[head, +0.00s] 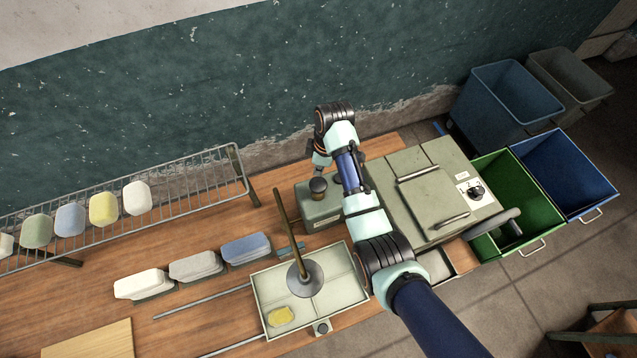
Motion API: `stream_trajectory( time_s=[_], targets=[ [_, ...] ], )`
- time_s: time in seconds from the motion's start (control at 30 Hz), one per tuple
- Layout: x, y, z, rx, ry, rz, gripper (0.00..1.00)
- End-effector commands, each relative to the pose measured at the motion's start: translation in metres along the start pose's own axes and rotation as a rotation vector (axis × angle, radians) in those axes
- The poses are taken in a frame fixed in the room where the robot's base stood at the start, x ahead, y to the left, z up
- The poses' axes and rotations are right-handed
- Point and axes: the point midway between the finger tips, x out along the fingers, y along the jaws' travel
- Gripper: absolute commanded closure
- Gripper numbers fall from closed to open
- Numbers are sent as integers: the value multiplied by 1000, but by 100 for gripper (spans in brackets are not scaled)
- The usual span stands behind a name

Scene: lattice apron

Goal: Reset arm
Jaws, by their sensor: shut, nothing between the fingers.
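My arm reaches up from the bottom right across the bench and bends down at its far end. My gripper (319,172) is small in the head view and partly hard to make out. It points down over the grey-green box (320,212) and looks shut, with nothing held. A dark round knob or lid (318,187) on that box is just below it. I cannot tell whether they touch.
A wire rack (190,185) and several pale blocks (195,266) are left. A lidded machine (432,190) and green (515,195) and blue (568,170) bins are right.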

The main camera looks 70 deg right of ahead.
Motion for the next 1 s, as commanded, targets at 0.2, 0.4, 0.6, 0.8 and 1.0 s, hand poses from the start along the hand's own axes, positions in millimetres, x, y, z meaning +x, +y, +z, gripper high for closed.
stream_trajectory(
  time_s=[0.2, 0.4, 0.6, 0.8, 1.0],
  targets=[
    [0, 0, 0, 0, 0, -1, 100],
    [0, 0, 0, 0, 0, -1, 100],
    [-5, -7, -29, -2, 30, 59, 100],
    [-54, -64, -166, 24, 291, 308, 100],
    [-139, -177, -272, 72, 708, 401, 100]
  ],
)
